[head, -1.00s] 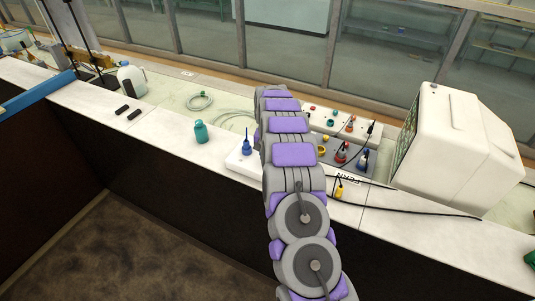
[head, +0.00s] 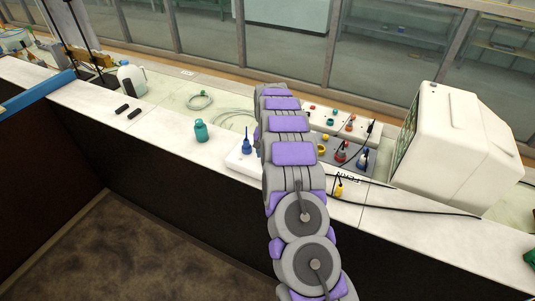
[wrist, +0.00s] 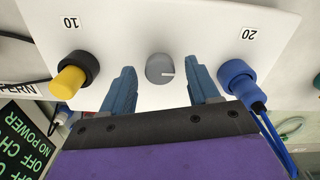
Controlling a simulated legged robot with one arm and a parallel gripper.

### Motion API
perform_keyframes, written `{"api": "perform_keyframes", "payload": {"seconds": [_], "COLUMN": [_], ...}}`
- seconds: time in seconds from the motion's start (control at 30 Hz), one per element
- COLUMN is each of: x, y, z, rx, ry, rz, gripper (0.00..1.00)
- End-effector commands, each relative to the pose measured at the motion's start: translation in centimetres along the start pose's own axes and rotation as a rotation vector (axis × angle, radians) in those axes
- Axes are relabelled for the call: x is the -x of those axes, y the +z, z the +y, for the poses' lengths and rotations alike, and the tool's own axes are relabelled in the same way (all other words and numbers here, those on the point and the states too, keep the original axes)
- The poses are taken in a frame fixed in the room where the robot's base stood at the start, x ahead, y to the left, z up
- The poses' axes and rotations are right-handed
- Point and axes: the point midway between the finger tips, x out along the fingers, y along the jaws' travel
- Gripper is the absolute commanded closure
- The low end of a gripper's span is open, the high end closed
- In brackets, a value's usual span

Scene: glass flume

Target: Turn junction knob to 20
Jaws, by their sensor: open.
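The junction knob (wrist: 158,68) is a round grey knob on a white box face (wrist: 205,25) in the wrist view. Its white mark points right in the picture. The label 10 (wrist: 71,22) is at left and the label 20 (wrist: 248,33) at right, both upside down. My gripper (wrist: 162,70) is open, with one blue finger on each side of the knob and a gap showing on both sides. In the head view my arm hides the knob and gripper; part of the white box (head: 240,162) shows left of the arm.
A yellow plug (wrist: 68,82) sits in a black socket left of the knob. A blue plug (wrist: 238,85) with blue leads is at right, close to a finger. A dark screen (wrist: 20,140) reads NO POWER. A teal bottle (head: 201,131) stands left on the bench.

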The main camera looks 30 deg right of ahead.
Motion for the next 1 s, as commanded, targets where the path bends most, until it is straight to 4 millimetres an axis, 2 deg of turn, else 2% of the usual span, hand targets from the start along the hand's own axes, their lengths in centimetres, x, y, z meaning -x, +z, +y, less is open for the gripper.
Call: {"api": "perform_keyframes", "payload": {"seconds": [0.17, 0.5, 0.7, 1.0], "x": [2.7, 10.5, 14.5, 16.7], "y": [-0.1, -0.2, -0.2, -0.2], "z": [0.0, -0.1, -0.1, -0.1], "rx": [0.0, 0.0, -0.001, -0.001], "ry": [-0.001, -0.002, -0.002, -0.001], "rz": [0.002, 0.004, 0.005, 0.001], "gripper": [0.4, 0.4, 0.4, 0.4]}}
